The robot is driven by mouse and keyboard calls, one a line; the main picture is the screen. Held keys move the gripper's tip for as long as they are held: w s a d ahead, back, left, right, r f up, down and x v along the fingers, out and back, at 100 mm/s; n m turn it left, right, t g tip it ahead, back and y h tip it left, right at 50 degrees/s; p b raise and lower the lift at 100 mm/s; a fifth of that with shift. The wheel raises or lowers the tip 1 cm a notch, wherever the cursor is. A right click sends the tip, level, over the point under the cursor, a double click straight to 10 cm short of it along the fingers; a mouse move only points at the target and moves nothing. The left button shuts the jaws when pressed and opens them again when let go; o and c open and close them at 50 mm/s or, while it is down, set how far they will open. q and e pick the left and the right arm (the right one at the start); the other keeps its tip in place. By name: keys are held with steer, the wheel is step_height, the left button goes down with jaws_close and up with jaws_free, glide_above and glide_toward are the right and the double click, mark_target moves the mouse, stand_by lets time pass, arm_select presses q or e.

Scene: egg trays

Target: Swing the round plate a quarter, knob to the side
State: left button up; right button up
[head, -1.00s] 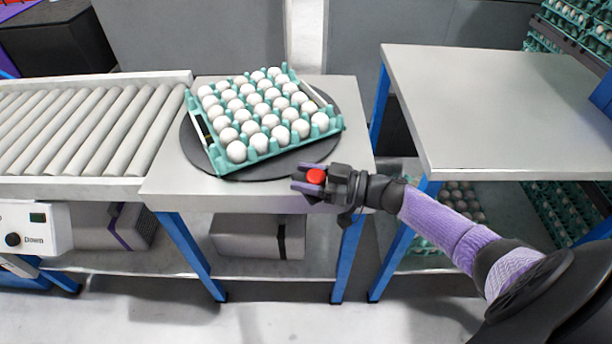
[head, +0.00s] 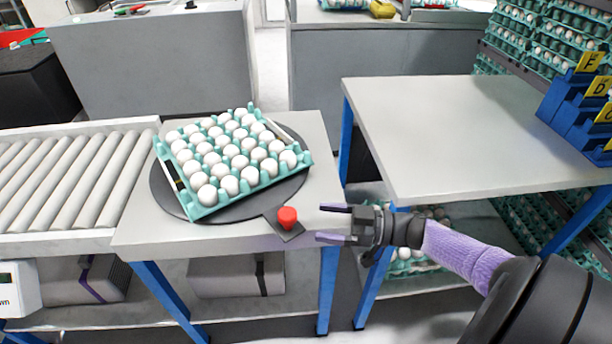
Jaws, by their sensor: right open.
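The round dark plate (head: 262,200) lies on a small grey table between the roller conveyor and the right table. A teal egg tray (head: 255,186) full of white eggs sits on it, turned at an angle. The plate's red knob (head: 287,217) stands on a dark tab at the plate's front right, near the table's front edge. My right gripper (head: 328,223) is open and empty just right of the knob, its two fingers pointing left toward it with a gap between. My left gripper is not in view.
The roller conveyor (head: 75,180) adjoins the small table on the left. Stacked egg trays (head: 540,40) and a blue rack (head: 575,115) with yellow labels are at the right. A grey box (head: 235,275) lies on the shelf below.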

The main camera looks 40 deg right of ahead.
mark_target(290, 213)
steer(key=n, duration=0.5)
steer(key=shift+s+a+r+g, duration=0.15)
steer(key=shift+r+g, duration=0.2)
steer(key=shift+g, duration=0.05)
steer(key=w+a+n+g+h, duration=0.1)
steer(key=w+n, duration=0.1)
steer(key=n, duration=0.8)
steer(key=w+a+n+h+b, duration=0.1)
steer(key=w+a+n, duration=0.1)
steer(key=n, duration=0.8)
steer(key=w+a+n+g+b, duration=0.1)
steer(key=n, duration=1)
steer(key=shift+w+a+r+g+h, duration=0.2)
steer(key=shift+w+r+g+h, duration=0.1)
steer(key=shift+w+h, duration=0.1)
steer(key=shift+w+a+f, duration=0.1)
steer(key=shift+w+a, duration=0.2)
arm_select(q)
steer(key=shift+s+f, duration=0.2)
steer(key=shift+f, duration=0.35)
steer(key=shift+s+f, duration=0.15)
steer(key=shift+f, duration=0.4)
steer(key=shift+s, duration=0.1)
